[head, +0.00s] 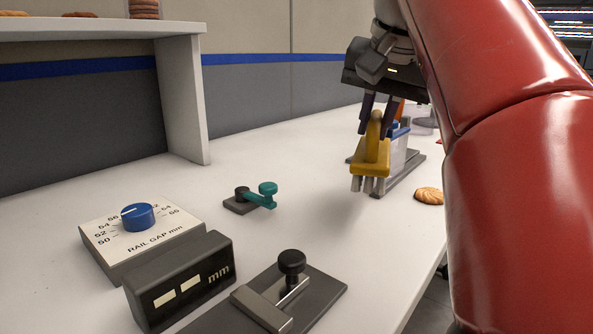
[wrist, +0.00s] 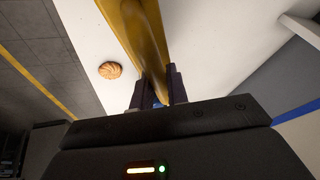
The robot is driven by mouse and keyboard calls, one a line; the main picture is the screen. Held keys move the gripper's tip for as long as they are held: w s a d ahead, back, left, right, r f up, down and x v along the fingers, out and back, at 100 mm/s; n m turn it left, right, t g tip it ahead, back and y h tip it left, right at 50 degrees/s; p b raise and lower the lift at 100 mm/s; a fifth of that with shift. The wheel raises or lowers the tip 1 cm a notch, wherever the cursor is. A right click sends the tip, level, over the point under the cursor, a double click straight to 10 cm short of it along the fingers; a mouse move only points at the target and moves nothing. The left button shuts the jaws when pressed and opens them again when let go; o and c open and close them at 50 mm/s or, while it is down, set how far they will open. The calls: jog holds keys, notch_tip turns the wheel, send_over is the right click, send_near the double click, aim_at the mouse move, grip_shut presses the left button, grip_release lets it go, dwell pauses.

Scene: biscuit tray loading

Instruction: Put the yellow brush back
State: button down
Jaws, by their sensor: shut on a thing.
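The yellow brush (head: 371,158) hangs from my gripper (head: 377,112) in the head view, with its pale bristles pointing down above the white table. My gripper is shut on the upper part of the brush. In the wrist view the yellow brush (wrist: 142,35) runs up from between the fingers of my gripper (wrist: 157,88). Behind the brush in the head view stands a grey stand (head: 411,176) with blue and orange parts, partly hidden by the brush and gripper. I cannot tell whether the brush touches the stand.
A biscuit (head: 429,196) lies right of the stand, near the table edge. A teal-handled lever (head: 266,193), a rail gap dial box (head: 140,228), a mm display (head: 183,283) and a black-knobbed clamp (head: 291,275) stand on the table (head: 310,215). A white shelf (head: 184,105) rises at left.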

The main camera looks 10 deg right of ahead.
jog(key=w+a+f, duration=0.2)
jog(key=w, duration=0.1)
jog(key=w+a+f, duration=0.3)
jog(key=w, duration=0.1)
jog(key=w+a+f, duration=0.2)
jog(key=w, duration=0.1)
jog(key=shift+w+a+f+b, duration=0.15)
jog(key=shift+a+f+b, duration=0.15)
jog(key=shift+a+b, duration=0.1)
jog(key=c, duration=1.4)
grip_release()
jog(key=shift+r, duration=0.1)
jog(key=p+v, duration=0.1)
jog(key=v, duration=0.6)
jog(key=shift+d+r, duration=0.1)
jog(key=shift+r, duration=0.1)
